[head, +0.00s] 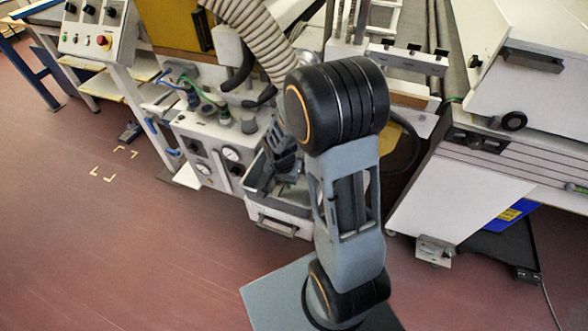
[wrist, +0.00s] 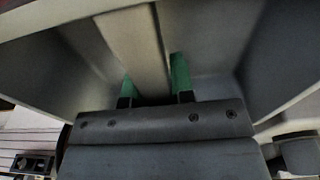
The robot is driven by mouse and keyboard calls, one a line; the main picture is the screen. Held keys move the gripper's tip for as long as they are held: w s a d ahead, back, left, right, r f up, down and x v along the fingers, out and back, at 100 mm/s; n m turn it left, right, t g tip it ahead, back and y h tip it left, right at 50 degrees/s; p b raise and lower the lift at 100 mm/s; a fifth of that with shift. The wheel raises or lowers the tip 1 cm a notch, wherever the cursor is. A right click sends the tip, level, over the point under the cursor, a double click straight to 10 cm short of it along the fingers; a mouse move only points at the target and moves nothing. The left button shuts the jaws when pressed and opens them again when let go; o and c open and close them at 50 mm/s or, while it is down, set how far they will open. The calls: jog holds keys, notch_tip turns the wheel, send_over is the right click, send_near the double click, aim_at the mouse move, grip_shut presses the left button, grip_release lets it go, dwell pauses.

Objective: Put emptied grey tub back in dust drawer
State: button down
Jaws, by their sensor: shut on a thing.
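The grey tub (head: 256,176) shows in the head view at the lower front of the machine, partly hidden by my gripper (head: 284,164) and arm. In the wrist view the grey walls of the tub (wrist: 215,35) surround my gripper (wrist: 154,88). Its green-padded fingers are shut on both sides of a grey bar (wrist: 135,40) across the tub. No contents show in the visible part. The dust drawer (head: 278,224), with a pale front and dark handle, is right below the tub. I cannot tell whether the tub rests in it or hangs just above.
A gauge panel (head: 212,160) with knobs and hoses stands left of the drawer. A ribbed hose (head: 250,30) hangs above. A white machine cabinet (head: 455,190) stands to the right.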

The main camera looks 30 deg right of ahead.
jog(key=w+d, duration=0.5)
jog(key=shift+w+d+p, duration=0.15)
jog(key=shift+d+p, duration=0.15)
jog(key=shift+d, duration=0.1)
jog(key=shift+f, duration=1.8)
jog(key=shift+f+b, duration=0.6)
jog(key=shift+b, duration=0.05)
jog(key=c, duration=1)
grip_release()
jog(key=shift+r, duration=0.15)
